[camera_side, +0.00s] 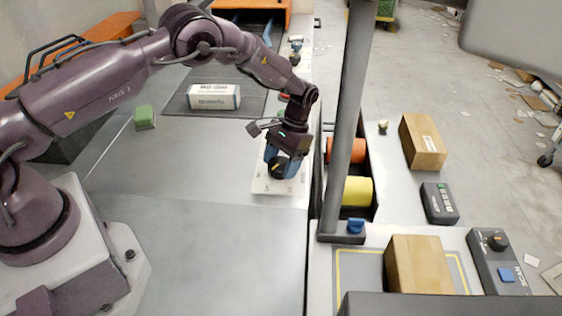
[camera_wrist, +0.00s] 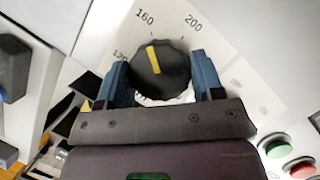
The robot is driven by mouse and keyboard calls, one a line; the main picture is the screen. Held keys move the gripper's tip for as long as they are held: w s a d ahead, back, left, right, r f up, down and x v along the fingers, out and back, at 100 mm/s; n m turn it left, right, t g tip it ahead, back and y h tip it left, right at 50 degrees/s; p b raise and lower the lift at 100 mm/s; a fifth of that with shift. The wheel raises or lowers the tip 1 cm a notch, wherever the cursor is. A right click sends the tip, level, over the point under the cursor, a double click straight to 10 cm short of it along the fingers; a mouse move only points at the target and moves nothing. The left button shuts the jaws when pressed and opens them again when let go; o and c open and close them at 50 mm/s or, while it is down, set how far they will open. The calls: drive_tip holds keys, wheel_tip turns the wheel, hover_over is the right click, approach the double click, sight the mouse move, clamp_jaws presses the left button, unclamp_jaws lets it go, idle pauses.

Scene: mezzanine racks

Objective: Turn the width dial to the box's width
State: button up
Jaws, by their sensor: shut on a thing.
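The width dial (camera_wrist: 160,72) is a black ribbed knob with a yellow pointer line. It sits on a white scale plate (camera_wrist: 235,62) printed 120, 160 and 200. The pointer aims up and slightly left, close to the 160 mark. My gripper (camera_wrist: 160,82) is shut on the dial, with one blue finger on each side. In the side view my gripper (camera_side: 283,164) reaches down over the plate (camera_side: 292,188) near the table's right edge. A white printed box (camera_side: 214,97) lies on a dark panel; its small print is unreadable.
A green block (camera_side: 145,117) lies left of the white box. Green (camera_wrist: 278,149) and red (camera_wrist: 302,169) buttons are right of the plate. A grey post (camera_side: 348,110), orange and yellow rollers (camera_side: 357,191) and cardboard boxes (camera_side: 423,141) stand to the right.

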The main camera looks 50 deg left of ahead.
drive_tip(key=shift+w+n, duration=0.1)
drive_tip(key=shift+n, duration=0.4)
drive_tip(key=o, duration=0.9)
drive_tip(key=shift+r, duration=0.1)
drive_tip(key=v, duration=1.2)
drive_tip(key=shift+a+r, duration=0.25)
drive_tip(key=shift+r, duration=0.2)
